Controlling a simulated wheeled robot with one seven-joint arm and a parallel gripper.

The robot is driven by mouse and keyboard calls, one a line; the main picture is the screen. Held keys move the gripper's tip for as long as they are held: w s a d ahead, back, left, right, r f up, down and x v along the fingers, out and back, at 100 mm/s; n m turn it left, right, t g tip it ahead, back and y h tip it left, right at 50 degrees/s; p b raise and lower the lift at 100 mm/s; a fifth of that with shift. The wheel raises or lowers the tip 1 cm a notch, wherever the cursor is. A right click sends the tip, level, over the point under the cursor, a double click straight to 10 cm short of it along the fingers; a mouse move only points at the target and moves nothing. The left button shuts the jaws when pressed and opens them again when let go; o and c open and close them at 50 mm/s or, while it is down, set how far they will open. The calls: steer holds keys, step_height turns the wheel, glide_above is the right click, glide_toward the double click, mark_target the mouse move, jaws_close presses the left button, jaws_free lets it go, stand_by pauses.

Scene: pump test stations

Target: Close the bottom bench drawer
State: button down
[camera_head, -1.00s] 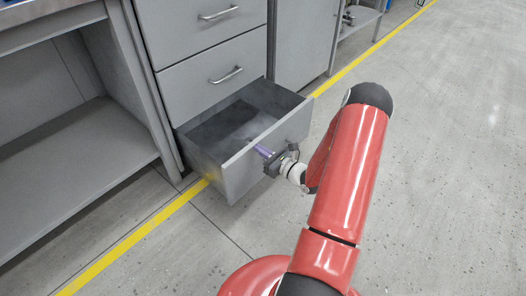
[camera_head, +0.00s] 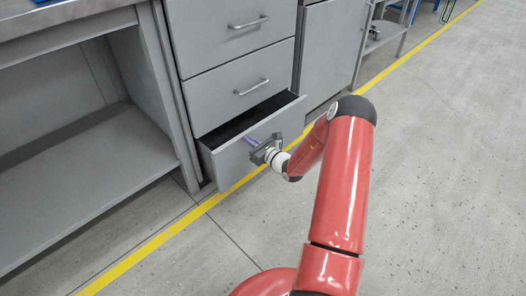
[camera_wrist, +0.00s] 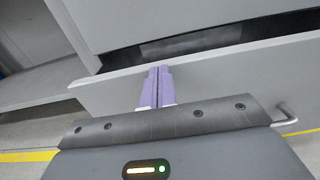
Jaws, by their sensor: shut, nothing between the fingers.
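The bottom bench drawer (camera_head: 232,162) is grey and partly open, with a narrow dark gap behind its front panel. In the wrist view its front panel (camera_wrist: 215,80) runs across the picture, with a bar handle (camera_wrist: 286,113) at the right. My gripper (camera_head: 250,140) is shut and empty, with its purple fingers at the drawer front's upper part. In the wrist view the closed fingertips (camera_wrist: 158,72) reach the panel near its top edge. They seem to touch it. In the head view the drawer's handle is hidden behind my gripper and arm.
Two shut drawers with bar handles (camera_head: 252,87) sit above the open one. An open shelf bay (camera_head: 80,160) is at the left and a grey cabinet (camera_head: 328,50) at the right. A yellow floor line (camera_head: 150,250) passes beneath. The floor at right is clear.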

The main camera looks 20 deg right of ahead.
steer(key=shift+b+x, duration=0.45)
steer(key=shift+x, duration=2.5)
